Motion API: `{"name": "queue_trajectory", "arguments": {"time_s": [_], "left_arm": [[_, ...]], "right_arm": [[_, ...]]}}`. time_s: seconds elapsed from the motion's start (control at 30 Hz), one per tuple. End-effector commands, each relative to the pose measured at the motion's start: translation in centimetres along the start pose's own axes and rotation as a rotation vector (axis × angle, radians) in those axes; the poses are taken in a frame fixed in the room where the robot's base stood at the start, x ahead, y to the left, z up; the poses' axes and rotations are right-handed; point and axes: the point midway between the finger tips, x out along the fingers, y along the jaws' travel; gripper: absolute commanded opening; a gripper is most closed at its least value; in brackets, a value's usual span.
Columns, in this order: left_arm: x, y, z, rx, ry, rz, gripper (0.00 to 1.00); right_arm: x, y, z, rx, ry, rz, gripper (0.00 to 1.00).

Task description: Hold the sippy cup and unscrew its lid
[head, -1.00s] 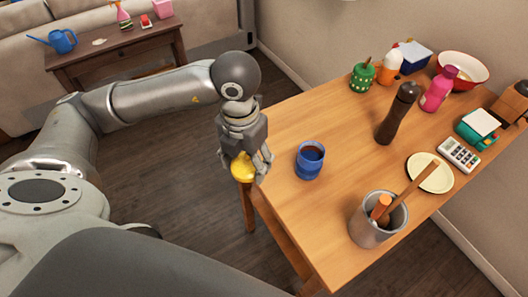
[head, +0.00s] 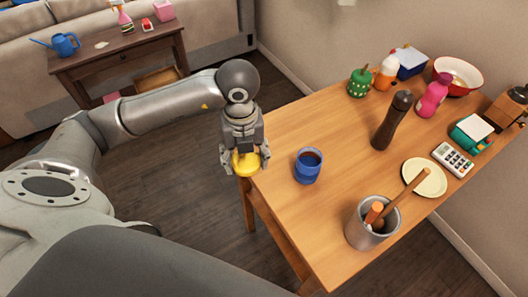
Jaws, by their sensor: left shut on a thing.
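A blue cup (head: 308,167) stands upright on the wooden table near its left edge. Its top is open, with a dark inside. My left gripper (head: 246,160) points down and is shut on a round yellow piece (head: 246,163), which looks like a lid. It holds this piece to the left of the blue cup, at the table's left edge in the picture. The fingers cover part of the yellow piece. The yellow piece and the cup are apart. My right gripper is not in view.
On the wooden table (head: 290,134), a grey utensil pot (head: 362,236) stands near the front edge and a dark pepper mill (head: 391,121) behind the cup. A cream plate (head: 425,178), a calculator (head: 452,160) and several bottles stand farther right. The tabletop around the cup is clear.

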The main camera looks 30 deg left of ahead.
Motion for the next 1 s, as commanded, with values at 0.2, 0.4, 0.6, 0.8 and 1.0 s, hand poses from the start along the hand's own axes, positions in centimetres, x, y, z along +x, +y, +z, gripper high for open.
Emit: {"name": "queue_trajectory", "arguments": {"time_s": [0.2, 0.4, 0.6, 0.8, 1.0], "left_arm": [[1.4, -2.2, 3.1, 0.0, 0.003, 0.001, 0.33], [3.9, -3.8, 5.4, 0.001, 0.004, 0.004, 0.33], [6.5, -5.0, 7.2, 0.002, 0.002, 0.003, 0.33], [7.6, -5.5, 7.9, 0.003, 0.001, 0.001, 0.33], [9.5, -5.8, 8.3, 0.002, 0.003, 0.003, 0.33]], "right_arm": [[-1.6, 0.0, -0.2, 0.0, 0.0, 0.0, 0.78], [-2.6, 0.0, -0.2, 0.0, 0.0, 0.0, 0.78], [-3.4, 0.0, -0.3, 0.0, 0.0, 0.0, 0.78], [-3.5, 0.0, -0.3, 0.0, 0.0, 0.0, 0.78], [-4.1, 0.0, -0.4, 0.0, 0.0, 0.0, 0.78]]}}
